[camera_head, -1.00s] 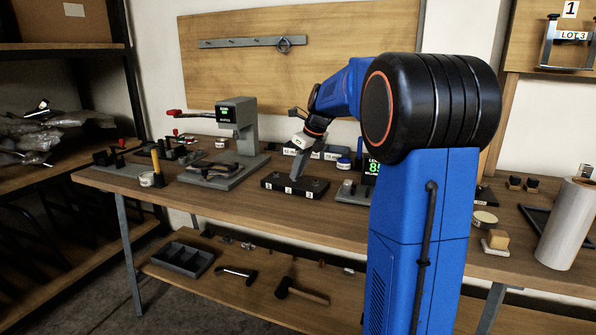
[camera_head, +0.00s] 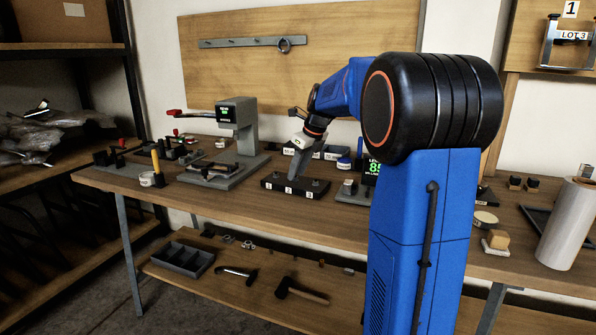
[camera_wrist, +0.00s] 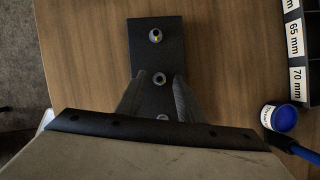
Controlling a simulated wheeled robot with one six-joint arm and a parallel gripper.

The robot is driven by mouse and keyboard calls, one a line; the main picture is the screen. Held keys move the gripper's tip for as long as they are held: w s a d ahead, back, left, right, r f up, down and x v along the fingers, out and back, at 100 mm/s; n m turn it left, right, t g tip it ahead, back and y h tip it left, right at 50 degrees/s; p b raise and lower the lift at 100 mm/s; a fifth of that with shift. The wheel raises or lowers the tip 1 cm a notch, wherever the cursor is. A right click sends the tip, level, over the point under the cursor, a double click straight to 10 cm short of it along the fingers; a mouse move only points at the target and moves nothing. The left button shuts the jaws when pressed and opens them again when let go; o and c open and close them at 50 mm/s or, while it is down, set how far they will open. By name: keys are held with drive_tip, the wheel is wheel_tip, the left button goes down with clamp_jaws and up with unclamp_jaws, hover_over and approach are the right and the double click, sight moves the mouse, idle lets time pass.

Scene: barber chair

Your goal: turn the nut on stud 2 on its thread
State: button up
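A dark block (camera_head: 277,183) with three studs and labels 1, 2 and 3 on its front sits on the workbench. In the wrist view the block (camera_wrist: 144,35) stretches away from my gripper. My gripper (camera_wrist: 159,80) is open, with a finger on each side of the block's middle stud, stud 2 (camera_wrist: 159,78). A gap shows on both sides, and I see no contact. An end stud with a bright top (camera_wrist: 155,36) lies beyond the fingertips. The other end stud (camera_wrist: 162,117) shows partly, near the palm. In the head view my gripper (camera_head: 297,165) points down at the block.
A grey press (camera_head: 238,125) with a red-handled lever stands left of the block. A small display (camera_head: 372,168) stands to the right, partly behind my arm. A blue-lidded jar (camera_wrist: 281,118) and a rack labelled 65 mm and 70 mm (camera_wrist: 294,45) lie to the right in the wrist view.

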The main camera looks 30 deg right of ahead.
drive_tip(key=v, duration=1.7)
drive_tip(key=shift+r, duration=0.2)
